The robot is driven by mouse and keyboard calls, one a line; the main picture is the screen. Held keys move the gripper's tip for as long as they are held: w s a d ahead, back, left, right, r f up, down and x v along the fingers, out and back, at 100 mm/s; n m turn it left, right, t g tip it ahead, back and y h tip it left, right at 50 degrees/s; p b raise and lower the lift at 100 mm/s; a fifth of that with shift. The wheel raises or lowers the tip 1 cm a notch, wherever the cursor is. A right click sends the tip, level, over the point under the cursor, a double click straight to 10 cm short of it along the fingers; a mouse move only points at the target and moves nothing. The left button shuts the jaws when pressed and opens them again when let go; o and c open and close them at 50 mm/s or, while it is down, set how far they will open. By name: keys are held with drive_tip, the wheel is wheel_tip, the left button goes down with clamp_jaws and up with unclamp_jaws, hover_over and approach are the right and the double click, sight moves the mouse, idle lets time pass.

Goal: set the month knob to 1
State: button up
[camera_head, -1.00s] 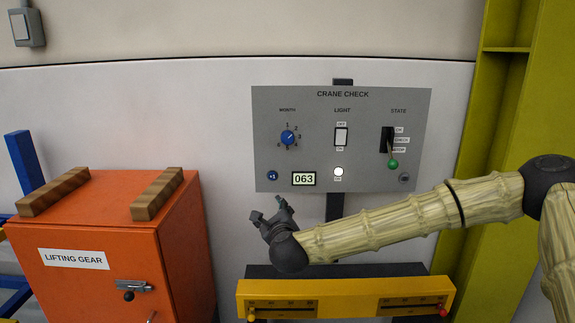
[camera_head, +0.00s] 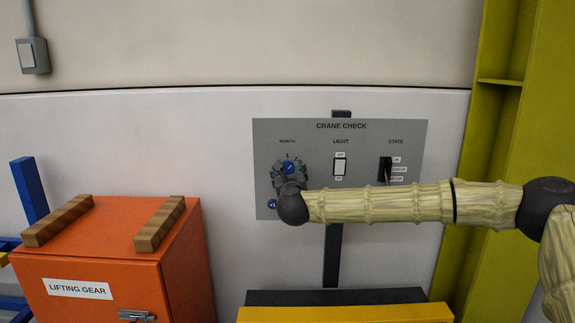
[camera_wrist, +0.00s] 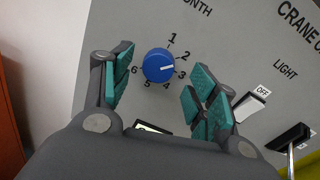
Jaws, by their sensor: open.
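The blue month knob (camera_wrist: 158,65) is on the grey crane check panel (camera_head: 375,202), with the numbers 1 to 6 around it. The 1 (camera_wrist: 172,37) is above the knob. My gripper (camera_wrist: 160,78) is open, with one teal-padded finger on each side of the knob and gaps to it. In the head view my gripper (camera_head: 289,174) is in front of the knob (camera_head: 288,167), which shows partly between the fingers.
On the panel to the right are the light switch (camera_head: 340,167) and the black state lever (camera_head: 385,170). An orange lifting gear cabinet (camera_head: 100,255) stands at the left. A yellow bar (camera_head: 345,314) is below the panel, and a yellow-green column (camera_head: 460,200) is at the right.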

sight(287, 168)
drive_tip(key=shift+w+p, duration=0.5)
drive_tip(key=shift+w, duration=0.95)
drive_tip(key=shift+a, duration=0.1)
drive_tip(key=c, duration=1)
